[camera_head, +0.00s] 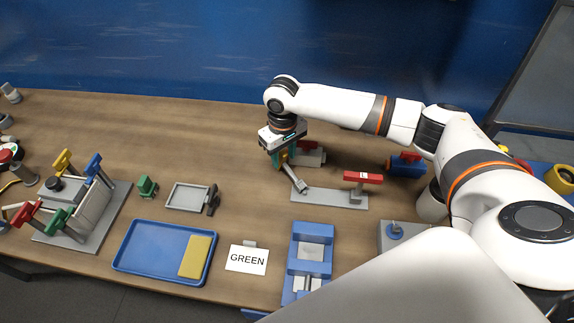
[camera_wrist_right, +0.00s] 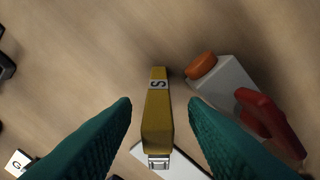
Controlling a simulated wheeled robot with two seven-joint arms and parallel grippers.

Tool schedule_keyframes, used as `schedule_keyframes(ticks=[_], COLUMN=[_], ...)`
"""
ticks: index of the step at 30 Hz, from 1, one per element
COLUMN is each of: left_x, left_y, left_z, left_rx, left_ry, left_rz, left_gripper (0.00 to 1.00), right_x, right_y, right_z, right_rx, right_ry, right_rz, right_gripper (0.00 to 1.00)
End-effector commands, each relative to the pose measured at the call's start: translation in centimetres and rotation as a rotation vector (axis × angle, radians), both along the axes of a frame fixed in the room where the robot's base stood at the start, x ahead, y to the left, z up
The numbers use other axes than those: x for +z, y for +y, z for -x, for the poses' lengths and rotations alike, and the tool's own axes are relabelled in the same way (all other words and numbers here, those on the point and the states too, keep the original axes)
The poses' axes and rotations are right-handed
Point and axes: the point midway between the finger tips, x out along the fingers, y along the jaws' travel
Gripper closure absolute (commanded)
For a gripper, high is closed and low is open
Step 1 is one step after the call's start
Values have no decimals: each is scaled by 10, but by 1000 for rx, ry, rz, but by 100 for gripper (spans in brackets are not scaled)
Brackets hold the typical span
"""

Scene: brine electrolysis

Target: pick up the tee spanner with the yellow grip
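The tee spanner's yellow grip (camera_wrist_right: 157,120) lies between my right gripper's two teal fingers (camera_wrist_right: 160,104) in the right wrist view, marked with an "S". Gaps show on both sides of it, so the fingers are open and not touching it. In the head view my right gripper (camera_head: 280,157) points down over the back middle of the table and mostly hides the yellow grip (camera_head: 285,159). A grey metal piece (camera_head: 297,181) slants down from under the gripper towards a grey plate; I cannot tell whether it is the spanner's shaft. My left gripper is not in view.
A white block with an orange knob and red handle (camera_wrist_right: 240,95) stands close right of the fingers. A red-handled piece (camera_head: 362,177) stands on the grey plate (camera_head: 325,197). A blue tray (camera_head: 135,265), GREEN card (camera_head: 247,260) and blue fixture (camera_head: 297,268) are in front.

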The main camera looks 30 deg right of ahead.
Motion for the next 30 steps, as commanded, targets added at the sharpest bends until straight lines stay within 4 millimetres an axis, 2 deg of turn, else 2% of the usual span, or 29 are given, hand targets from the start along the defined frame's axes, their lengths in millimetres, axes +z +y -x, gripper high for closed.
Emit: schedule_keyframes(ticks=[1,6,14,21,22,30], left_x=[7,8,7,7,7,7], left_y=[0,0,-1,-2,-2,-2], left_z=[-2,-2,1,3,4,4], left_rx=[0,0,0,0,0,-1], left_ry=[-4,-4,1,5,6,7], left_rz=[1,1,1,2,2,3], left_gripper=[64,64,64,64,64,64], right_x=[-5,-26,-30,-30,-30,-29], right_y=[0,1,1,1,1,1], right_z=[3,3,3,3,3,2], right_rx=[-1,-1,0,0,0,0], right_ry=[5,2,0,0,0,-1], right_rz=[2,0,0,0,0,0], right_gripper=[60,60,60,98,100,100])
